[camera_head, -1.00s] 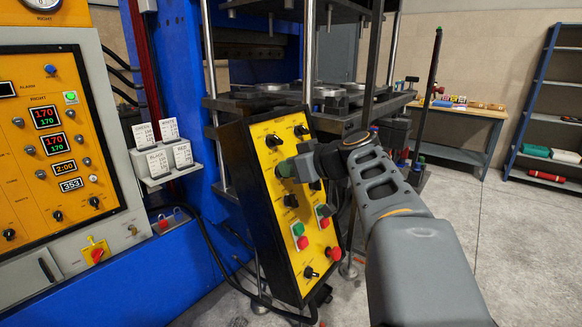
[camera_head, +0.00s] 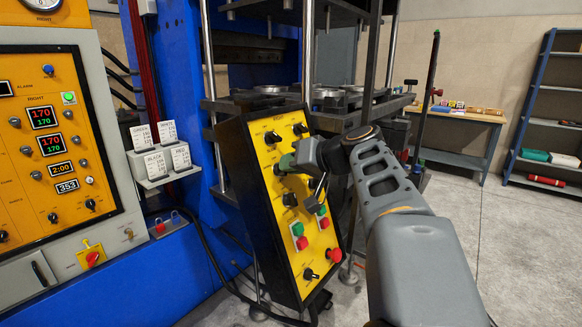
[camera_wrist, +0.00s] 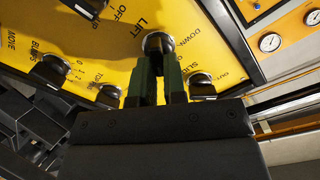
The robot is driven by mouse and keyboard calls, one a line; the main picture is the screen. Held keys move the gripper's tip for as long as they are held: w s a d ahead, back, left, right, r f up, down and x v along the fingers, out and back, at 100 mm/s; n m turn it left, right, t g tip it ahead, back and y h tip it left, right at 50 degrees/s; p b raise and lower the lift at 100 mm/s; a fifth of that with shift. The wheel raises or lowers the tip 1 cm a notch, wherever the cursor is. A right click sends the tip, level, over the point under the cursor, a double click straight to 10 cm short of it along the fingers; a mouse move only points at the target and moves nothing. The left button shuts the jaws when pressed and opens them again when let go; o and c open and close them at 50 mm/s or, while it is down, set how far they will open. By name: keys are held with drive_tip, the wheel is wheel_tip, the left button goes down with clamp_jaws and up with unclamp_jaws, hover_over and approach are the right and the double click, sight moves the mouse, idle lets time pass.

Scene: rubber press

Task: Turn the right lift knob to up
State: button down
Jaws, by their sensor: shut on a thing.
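The lift knob (camera_wrist: 158,42) is a dark knob with a bright metal rim, beside the printed word LIFT on a yellow control panel (camera_head: 267,185). My gripper (camera_wrist: 157,62) has two green fingers, and their tips are closed around this knob in the wrist view. In the head view my gripper (camera_head: 287,163) meets the upper middle of the panel, and it hides the knob there. The labels OFF-UP and DOWN show near the knob in the wrist view. Exactly which mark the knob points to I cannot tell.
Other knobs sit close by, one (camera_wrist: 202,83) by SLIDE and one (camera_wrist: 50,70) by BUMPS. Green and red buttons (camera_head: 299,236) and a red stop button (camera_head: 334,254) are lower on the panel. The press (camera_head: 330,110) stands behind; open floor (camera_head: 500,250) lies right.

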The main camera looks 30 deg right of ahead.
drive_tip(key=shift+m, duration=0.8)
drive_tip(key=c, duration=1.2)
unclamp_jaws()
drive_tip(key=v, duration=1.4)
drive_tip(key=shift+b, duration=0.4)
drive_tip(key=shift+w+f+m, duration=0.1)
drive_tip(key=shift+m, duration=0.2)
